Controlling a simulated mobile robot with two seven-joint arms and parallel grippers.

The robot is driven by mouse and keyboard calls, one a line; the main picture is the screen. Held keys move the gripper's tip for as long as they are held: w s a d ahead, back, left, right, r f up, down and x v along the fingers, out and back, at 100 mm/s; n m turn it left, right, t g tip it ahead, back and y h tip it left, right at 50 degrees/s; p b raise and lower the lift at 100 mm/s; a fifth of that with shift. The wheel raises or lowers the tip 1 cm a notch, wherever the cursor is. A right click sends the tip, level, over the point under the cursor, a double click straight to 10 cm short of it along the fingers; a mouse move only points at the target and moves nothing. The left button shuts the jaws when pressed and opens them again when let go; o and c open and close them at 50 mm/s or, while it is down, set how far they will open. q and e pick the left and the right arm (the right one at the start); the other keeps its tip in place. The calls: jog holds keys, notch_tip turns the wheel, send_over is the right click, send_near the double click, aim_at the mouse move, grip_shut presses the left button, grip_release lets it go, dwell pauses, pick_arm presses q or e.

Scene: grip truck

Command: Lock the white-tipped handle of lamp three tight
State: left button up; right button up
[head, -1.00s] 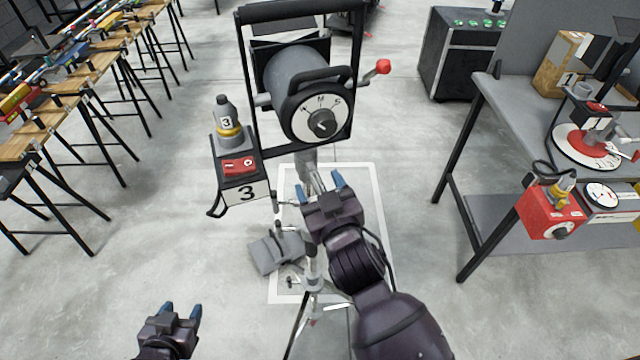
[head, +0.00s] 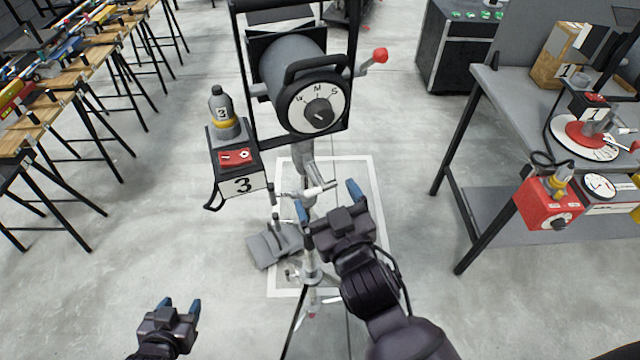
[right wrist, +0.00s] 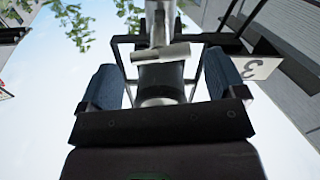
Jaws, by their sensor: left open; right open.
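Lamp three (head: 290,85), a grey cylinder with a black-rimmed dial, is held in a black yoke on a stand. A "3" label (head: 243,185) hangs on its left. The white-tipped handle (head: 319,190) is a pale bar on the stand below the lamp. My right gripper (head: 329,200) is open and empty, just on the near side of the handle. In the right wrist view the pale crossbar (right wrist: 161,53) shows beyond and between the fingers (right wrist: 163,82); contact cannot be told. My left gripper (head: 181,304) is open and empty, low at the left.
A red-tipped handle (head: 379,56) sticks out right of the lamp. A grey bench (head: 490,120) stands right, and trestle tables (head: 90,80) left.

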jog(key=shift+v, duration=2.9)
jog(key=shift+a, duration=0.1)
